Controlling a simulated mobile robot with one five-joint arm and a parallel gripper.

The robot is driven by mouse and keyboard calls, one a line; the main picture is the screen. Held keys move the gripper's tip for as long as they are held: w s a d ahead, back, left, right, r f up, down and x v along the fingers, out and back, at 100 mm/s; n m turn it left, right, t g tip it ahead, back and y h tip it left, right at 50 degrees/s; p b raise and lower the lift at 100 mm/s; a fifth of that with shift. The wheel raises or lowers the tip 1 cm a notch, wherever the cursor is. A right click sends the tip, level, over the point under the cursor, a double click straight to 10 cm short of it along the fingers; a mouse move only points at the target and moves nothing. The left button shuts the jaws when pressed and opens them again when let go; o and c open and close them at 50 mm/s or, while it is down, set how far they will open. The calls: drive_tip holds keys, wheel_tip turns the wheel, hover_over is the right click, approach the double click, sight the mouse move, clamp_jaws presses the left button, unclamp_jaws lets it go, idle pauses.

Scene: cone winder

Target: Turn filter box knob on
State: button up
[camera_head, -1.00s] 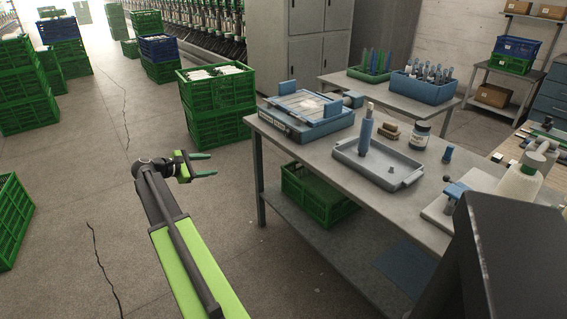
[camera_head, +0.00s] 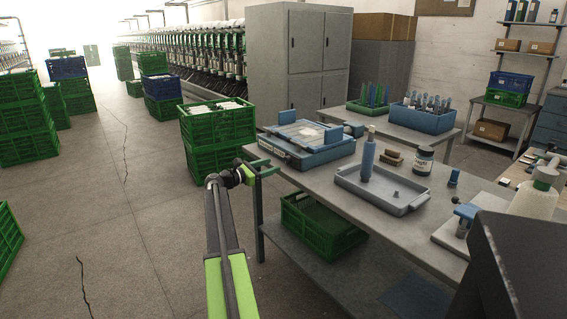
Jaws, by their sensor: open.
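A blue box (camera_head: 306,160) with a pale framed top stands at the left end of the grey workbench (camera_head: 300,182); it appears to be the filter box. A dark labelled strip runs along its front. A blue round part (camera_head: 352,130) sticks out at its right rear corner; I cannot tell whether this is the knob or how it is set. My gripper (camera_head: 272,167) is open and empty, with its green fingers pointing right. In the picture it lies just left of the box, over the bench's left corner; no contact is clear.
Right of the box, a grey tray (camera_head: 410,205) holds an upright blue cylinder (camera_head: 368,160). A dark jar (camera_head: 424,161) stands behind the tray. Green crates (camera_head: 217,125) stand left of the bench, and another green crate (camera_head: 300,235) sits on its lower shelf.

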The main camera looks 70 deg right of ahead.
sight(286, 161)
drive_tip(key=x, duration=0.7)
drive_tip(key=shift+a, duration=0.1)
drive_tip(key=shift+w, duration=0.1)
clamp_jaws()
